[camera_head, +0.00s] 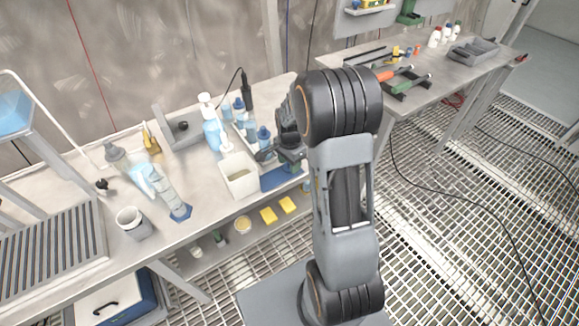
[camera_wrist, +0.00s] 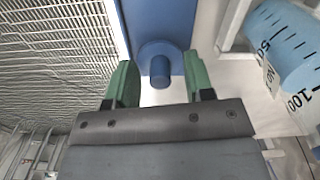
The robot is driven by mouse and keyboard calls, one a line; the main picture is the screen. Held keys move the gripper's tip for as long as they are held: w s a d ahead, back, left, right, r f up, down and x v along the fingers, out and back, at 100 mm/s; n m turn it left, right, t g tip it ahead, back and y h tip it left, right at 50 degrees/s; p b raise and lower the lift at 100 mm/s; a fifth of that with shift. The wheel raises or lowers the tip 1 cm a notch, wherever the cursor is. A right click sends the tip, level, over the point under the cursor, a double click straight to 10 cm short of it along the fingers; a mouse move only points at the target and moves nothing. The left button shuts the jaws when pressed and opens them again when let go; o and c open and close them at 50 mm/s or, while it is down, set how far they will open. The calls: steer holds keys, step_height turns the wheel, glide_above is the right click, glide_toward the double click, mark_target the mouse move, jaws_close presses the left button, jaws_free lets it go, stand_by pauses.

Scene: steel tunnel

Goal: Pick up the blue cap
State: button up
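The blue cap (camera_wrist: 160,68) shows in the wrist view as a small blue cylinder on a wider round blue base. It lies against a flat blue surface (camera_wrist: 157,18). My gripper (camera_wrist: 159,82) is open, with a green finger on each side of the cap and visible gaps between. I cannot tell how far the fingertips are above it. In the head view my gripper (camera_head: 288,158) is over the bench by a blue mat (camera_head: 279,178), largely behind my arm. The cap is not discernible there.
A white open container (camera_head: 239,176) stands just left of my gripper. Blue-and-white bottles (camera_head: 212,128) stand behind it. A graduated blue cylinder (camera_wrist: 285,45) is at the wrist view's right. A grey mug (camera_head: 131,222) and a blue-based cylinder (camera_head: 172,195) stand further left on the bench.

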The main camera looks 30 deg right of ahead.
jaws_close()
stand_by(0.3)
steer(key=shift+r, duration=0.45)
step_height(320, 180, up, 2)
steer(key=shift+r, duration=0.15)
steer(key=s+d+r, duration=0.5)
steer(key=s+r, duration=0.4)
steer(key=s, duration=0.4)
steer(key=shift+r+b, duration=0.3)
steer(key=shift+r, duration=0.1)
